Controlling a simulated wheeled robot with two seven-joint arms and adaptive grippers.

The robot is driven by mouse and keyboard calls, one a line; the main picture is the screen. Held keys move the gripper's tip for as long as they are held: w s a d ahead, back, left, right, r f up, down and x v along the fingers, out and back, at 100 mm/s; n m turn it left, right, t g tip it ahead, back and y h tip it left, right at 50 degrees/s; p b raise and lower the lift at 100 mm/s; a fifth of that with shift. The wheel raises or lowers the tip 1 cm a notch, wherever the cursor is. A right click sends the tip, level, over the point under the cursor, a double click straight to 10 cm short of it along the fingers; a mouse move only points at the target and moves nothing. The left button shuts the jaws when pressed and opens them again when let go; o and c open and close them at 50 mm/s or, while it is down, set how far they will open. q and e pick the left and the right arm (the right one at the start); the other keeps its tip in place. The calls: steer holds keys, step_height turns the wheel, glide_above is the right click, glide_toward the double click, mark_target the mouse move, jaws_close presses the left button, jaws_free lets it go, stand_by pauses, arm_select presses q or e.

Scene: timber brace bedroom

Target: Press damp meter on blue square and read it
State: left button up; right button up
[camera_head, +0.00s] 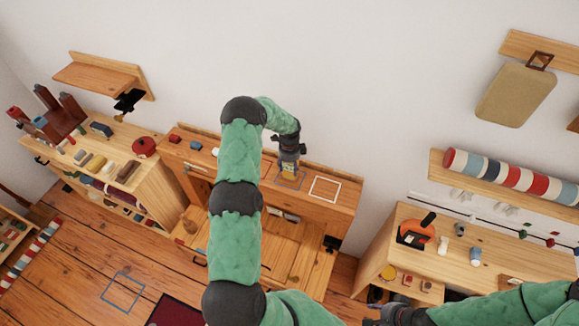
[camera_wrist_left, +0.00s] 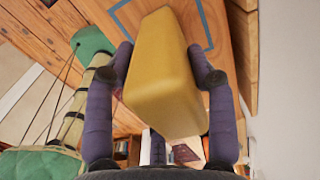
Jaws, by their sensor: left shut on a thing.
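My left gripper (camera_head: 289,160) is shut on a yellow block-like damp meter (camera_head: 289,171), which fills the middle of the left wrist view (camera_wrist_left: 165,70) between the two dark fingers. The meter is over the blue square (camera_head: 302,180) drawn on the wooden bench. Part of the blue outline also shows behind the meter in the left wrist view (camera_wrist_left: 208,25); the rest is hidden. I cannot tell whether the meter touches the wood. No reading is visible. My right gripper (camera_head: 382,316) is partly in view at the bottom edge, away from the bench.
A white square outline (camera_head: 325,188) lies right of the blue one. Another blue outline (camera_head: 123,292) is on the floor. A workbench with blocks (camera_head: 112,145) stands left. A wooden table with an orange object (camera_head: 415,232) stands right. The wall is close behind the bench.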

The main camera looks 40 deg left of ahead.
arm_select(q)
steer(key=shift+f, duration=0.25)
stand_by(0.3)
steer(key=shift+s+f+b, duration=0.1)
steer(key=shift+b, duration=0.55)
stand_by(1.5)
steer(key=shift+r+p, duration=0.3)
steer(key=shift+r, duration=0.45)
steer(key=shift+r+p, duration=1)
steer(key=shift+r, duration=1.8)
steer(key=shift+f, duration=0.1)
